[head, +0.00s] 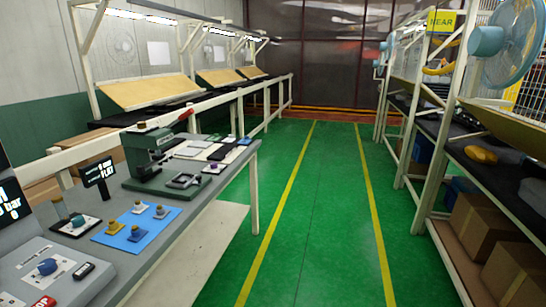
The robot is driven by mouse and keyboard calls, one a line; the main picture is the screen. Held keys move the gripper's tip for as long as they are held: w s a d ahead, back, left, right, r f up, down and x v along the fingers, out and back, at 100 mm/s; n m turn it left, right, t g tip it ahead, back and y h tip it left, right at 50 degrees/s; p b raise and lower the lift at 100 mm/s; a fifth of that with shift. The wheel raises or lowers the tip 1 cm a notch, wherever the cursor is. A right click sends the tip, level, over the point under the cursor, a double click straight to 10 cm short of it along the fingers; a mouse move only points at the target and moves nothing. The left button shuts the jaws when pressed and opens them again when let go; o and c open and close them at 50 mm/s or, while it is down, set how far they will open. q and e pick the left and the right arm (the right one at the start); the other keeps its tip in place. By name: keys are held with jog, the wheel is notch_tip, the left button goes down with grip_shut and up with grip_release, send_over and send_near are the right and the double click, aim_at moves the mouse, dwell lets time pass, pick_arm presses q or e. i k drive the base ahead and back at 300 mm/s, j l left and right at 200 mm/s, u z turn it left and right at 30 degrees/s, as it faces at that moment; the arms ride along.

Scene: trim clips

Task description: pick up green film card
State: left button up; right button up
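Neither of my grippers shows in the head view.
A dark green press (147,155) with a red-tipped lever stands on the bench, left of the cards. A blue mat (136,232) with several small knobbed parts lies nearer. Shelving with cardboard boxes (478,226) stands at right. The green floor (310,220) between is clear.

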aim_at(216, 136)
jog(key=i+l+z, duration=0.2)
jog(key=i, duration=0.8)
jog(key=i+z, duration=0.15)
jog(key=i, duration=1.65)
jog(key=i+u, duration=0.15)
jog(key=i, duration=1.45)
jog(key=i+u, duration=0.1)
jog(key=i, duration=0.7)
jog(key=i+l+u, duration=0.1)
jog(key=i, duration=0.7)
jog(key=i+u, duration=0.25)
jog(key=u, duration=0.25)
jog(key=i+l+u, duration=0.1)
jog(key=i+u, duration=0.15)
jog(key=u, duration=0.2)
jog(key=i+l+u, duration=0.15)
jog(key=u, duration=0.35)
jog(key=i+l, duration=0.05)
jog(key=i, duration=0.05)
